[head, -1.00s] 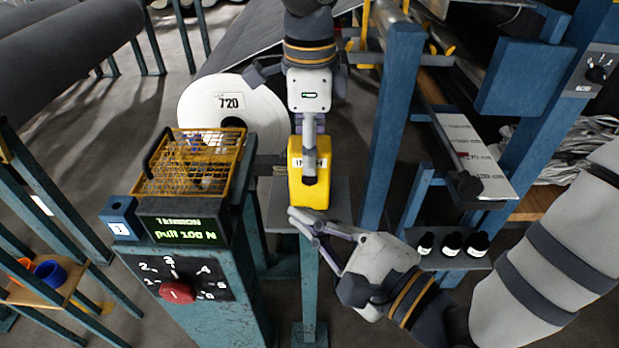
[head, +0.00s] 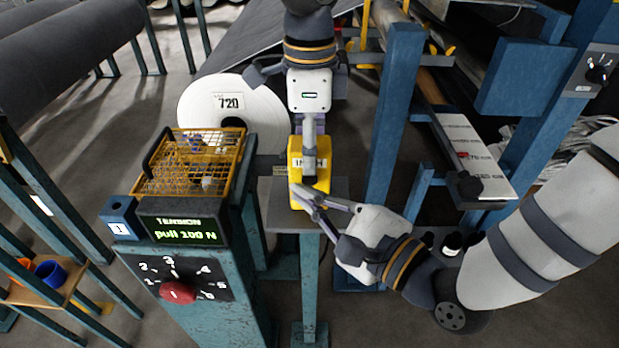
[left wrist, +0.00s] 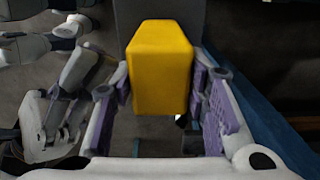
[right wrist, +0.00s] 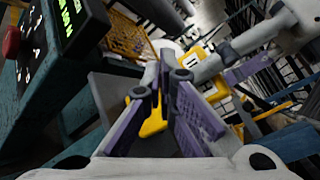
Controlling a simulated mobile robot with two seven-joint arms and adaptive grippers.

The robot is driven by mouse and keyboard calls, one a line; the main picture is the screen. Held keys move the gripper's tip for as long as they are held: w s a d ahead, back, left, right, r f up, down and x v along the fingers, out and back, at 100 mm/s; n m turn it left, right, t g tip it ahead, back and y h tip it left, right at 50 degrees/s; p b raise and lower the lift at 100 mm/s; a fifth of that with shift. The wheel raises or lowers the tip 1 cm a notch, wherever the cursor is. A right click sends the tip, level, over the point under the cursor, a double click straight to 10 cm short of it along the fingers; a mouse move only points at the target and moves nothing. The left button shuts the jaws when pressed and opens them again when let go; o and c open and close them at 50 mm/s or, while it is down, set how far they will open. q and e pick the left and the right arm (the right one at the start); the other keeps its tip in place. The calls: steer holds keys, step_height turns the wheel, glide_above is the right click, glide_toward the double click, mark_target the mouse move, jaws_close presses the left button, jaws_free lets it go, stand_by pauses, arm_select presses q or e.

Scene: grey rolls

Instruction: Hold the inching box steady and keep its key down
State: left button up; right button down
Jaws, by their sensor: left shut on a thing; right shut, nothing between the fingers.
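The yellow inching box (head: 322,183) sits above a grey shelf in the middle of the head view, a white label on its top. My left gripper (head: 309,165) comes from behind and is shut on the box; in the left wrist view the box (left wrist: 160,60) fills the space between its fingers. My right gripper (head: 298,191) is shut and empty, its fingertips at the front left of the box. In the right wrist view its joined fingertips (right wrist: 167,72) hide part of the box (right wrist: 212,88). I cannot make out the key or whether the tips touch it.
The tension stand with its lit green display (head: 184,231) and red knob (head: 178,292) stands left of the box. A yellow wire basket (head: 190,165) sits on it. A white roll marked 720 (head: 205,105) is behind. A blue post (head: 393,120) stands right.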

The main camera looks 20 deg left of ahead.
stand_by(0.8)
steer(key=shift+w+a, duration=0.15)
steer(key=shift+w, duration=0.3)
steer(key=shift+w+a, duration=0.1)
steer(key=shift+w, duration=0.4)
stand_by(5.5)
steer(key=shift+s, duration=0.1)
steer(key=shift+s+d, duration=0.25)
steer(key=shift+s, duration=0.55)
